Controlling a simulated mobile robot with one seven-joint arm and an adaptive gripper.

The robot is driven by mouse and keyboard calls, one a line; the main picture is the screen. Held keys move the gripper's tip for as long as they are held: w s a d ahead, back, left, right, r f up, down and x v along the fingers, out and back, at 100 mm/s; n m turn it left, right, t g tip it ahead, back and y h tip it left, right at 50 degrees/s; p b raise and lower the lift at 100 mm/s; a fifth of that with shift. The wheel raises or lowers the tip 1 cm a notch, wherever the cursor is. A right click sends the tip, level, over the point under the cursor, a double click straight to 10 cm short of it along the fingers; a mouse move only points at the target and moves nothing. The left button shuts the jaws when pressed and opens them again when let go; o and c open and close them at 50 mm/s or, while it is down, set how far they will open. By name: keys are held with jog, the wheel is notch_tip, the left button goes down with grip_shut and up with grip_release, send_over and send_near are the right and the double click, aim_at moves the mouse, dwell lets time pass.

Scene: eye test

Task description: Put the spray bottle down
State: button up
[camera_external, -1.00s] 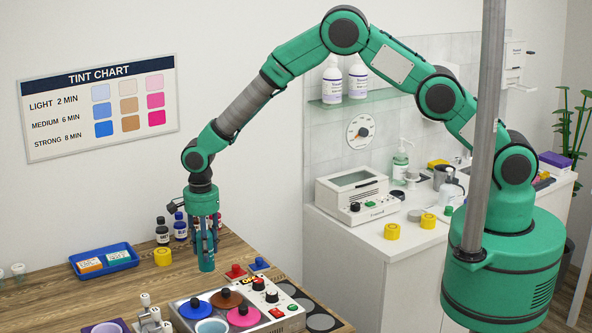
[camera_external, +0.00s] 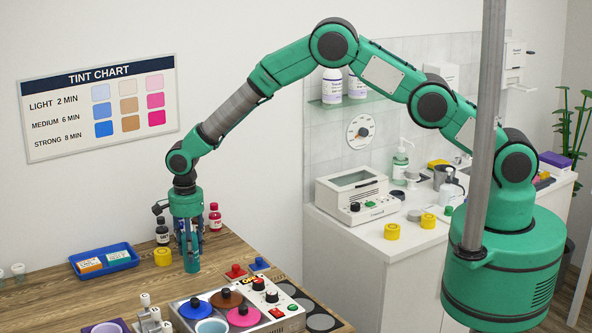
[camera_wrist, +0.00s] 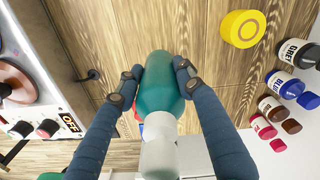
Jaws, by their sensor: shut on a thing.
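The spray bottle has a teal body and a pale collar. In the wrist view the bottle (camera_wrist: 156,88) is between the two dark blue fingers of my gripper (camera_wrist: 156,76), which is shut on its sides. In the external view my gripper (camera_external: 189,238) points down over the wooden table (camera_external: 130,290), and the lower end of the bottle (camera_external: 192,264) shows below the fingers. The bottle looks about upright. I cannot tell whether its base touches the table. Its upper part is hidden by my gripper in the external view.
A yellow roll (camera_external: 163,257) and a blue tray (camera_external: 104,261) lie to the left. The warmer with coloured lids (camera_external: 290,318) is at front right.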

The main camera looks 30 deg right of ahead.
jog(key=shift+f, duration=1.5)
jog(key=shift+f, duration=0.1)
jog(key=o, duration=1.3)
notch_tip(320, 180, up, 12)
jog(key=shift+r+b, duration=0.1)
jog(key=shift+b, duration=0.3)
